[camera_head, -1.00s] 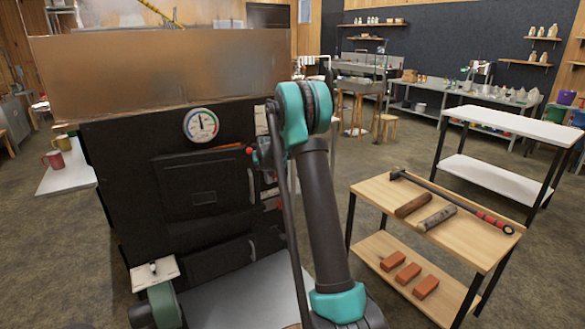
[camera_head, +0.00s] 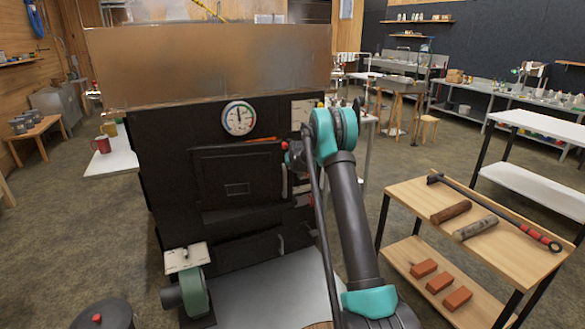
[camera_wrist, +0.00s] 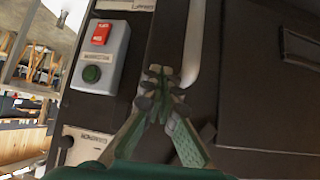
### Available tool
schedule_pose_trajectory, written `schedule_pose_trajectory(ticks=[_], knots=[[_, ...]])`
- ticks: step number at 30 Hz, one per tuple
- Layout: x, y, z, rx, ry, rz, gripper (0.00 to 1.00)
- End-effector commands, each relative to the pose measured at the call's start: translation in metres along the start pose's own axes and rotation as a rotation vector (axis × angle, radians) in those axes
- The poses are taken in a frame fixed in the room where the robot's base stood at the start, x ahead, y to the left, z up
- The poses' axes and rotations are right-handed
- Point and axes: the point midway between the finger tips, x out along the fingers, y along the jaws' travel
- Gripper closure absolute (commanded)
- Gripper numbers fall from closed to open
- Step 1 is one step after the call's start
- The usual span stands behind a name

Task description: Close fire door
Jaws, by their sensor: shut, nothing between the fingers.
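The fire door (camera_head: 237,178) is the upper dark panel on the front of the black evaporator, below the round dial. A thin orange strip shows above its top right edge, and I cannot tell whether it sits fully shut. In the wrist view the dark door panel (camera_wrist: 270,85) fills the right side. A pale curved bar handle (camera_wrist: 196,45) stands left of that panel. My gripper (camera_wrist: 163,82) is shut and empty, its fingertips just left of the handle. I cannot tell whether they touch it. In the head view my arm hides most of the gripper.
A grey box with a red and a green button (camera_wrist: 103,56) is close left of my fingers. A lower door, a green blower (camera_head: 194,291) and a grey plate (camera_head: 265,292) are below. A wooden cart (camera_head: 425,200) with logs, bricks and a tool stands right.

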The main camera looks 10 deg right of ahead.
Motion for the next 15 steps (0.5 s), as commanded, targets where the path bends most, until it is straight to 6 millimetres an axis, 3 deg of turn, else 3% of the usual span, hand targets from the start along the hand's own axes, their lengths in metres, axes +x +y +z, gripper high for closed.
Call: schedule_pose_trajectory(ticks=[6,15], knots=[[0.0131,0.0,-0.0117,0.0,0.0,0.0,1.0],[0.0146,0.0001,-0.0135,0.0,0.0,0.0,1.0]])
